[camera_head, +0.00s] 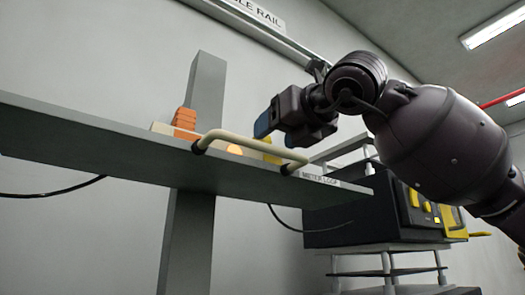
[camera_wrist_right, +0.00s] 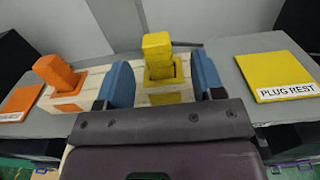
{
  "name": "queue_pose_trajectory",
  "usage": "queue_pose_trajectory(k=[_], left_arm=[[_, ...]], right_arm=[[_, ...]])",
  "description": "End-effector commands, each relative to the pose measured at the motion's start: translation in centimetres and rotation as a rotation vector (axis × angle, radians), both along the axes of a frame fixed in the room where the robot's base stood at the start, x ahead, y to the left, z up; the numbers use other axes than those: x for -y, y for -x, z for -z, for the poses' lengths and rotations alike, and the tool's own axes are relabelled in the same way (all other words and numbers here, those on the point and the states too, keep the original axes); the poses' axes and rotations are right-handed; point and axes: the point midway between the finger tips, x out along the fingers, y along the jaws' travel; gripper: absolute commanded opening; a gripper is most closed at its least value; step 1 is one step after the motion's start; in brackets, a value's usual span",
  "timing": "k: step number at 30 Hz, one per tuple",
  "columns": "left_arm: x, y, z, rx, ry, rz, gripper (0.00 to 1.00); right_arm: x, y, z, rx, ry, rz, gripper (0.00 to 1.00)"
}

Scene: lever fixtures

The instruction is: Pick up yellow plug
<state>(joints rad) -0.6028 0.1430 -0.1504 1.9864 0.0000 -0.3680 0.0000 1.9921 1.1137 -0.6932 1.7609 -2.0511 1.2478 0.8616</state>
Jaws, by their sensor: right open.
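The yellow plug (camera_wrist_right: 157,55) stands upright in a pale wooden block (camera_wrist_right: 98,84) in the right wrist view, with a yellow patch on the block's front. In the head view a small part of the yellow plug (camera_head: 271,152) shows behind the beige handle rail. My right gripper (camera_wrist_right: 163,76) is open, its two blue fingers either side of the plug with a gap visible on each side. In the head view, the right gripper (camera_head: 267,119) is above the shelf, close to the plug. I cannot tell whether either finger touches it. My left gripper is out of view.
An orange plug (camera_wrist_right: 60,73) stands at the block's left end; it also shows in the head view (camera_head: 184,119). A yellow pad labelled "PLUG REST" (camera_wrist_right: 282,78) lies right on the grey shelf (camera_head: 100,133). The beige handle (camera_head: 250,144) runs along the shelf's front edge.

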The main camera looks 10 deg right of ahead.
Motion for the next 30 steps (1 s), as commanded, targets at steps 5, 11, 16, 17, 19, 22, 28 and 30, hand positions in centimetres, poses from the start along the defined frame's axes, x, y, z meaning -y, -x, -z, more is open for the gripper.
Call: queue_pose_trajectory(k=[5, 11, 16, 17, 19, 22, 28, 30], left_arm=[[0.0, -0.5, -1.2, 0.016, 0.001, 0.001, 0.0], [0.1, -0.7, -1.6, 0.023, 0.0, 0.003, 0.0], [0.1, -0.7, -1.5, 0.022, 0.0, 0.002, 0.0], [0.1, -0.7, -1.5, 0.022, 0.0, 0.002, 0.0], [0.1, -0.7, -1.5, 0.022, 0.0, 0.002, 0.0], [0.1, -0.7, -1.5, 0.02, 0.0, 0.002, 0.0], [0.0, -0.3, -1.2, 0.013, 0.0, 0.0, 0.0], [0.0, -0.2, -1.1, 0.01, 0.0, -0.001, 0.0]], right_arm=[[-1.2, -2.2, 0.0, -0.001, 0.0, 0.001, 0.62], [-1.7, -3.5, 0.1, -0.001, -0.001, 0.001, 0.62], [-1.7, -3.5, 0.2, -0.001, -0.001, 0.001, 0.62], [-1.7, -3.5, 0.2, -0.001, -0.001, 0.001, 0.62], [-1.7, -3.5, 0.2, -0.001, -0.001, 0.0, 0.53], [-1.7, -3.5, 0.2, -0.001, -0.001, 0.0, 0.37], [-1.7, -3.5, 0.2, -0.001, -0.001, 0.0, 0.08], [-1.7, -3.5, 0.2, -0.001, -0.001, 0.0, 0.08]])
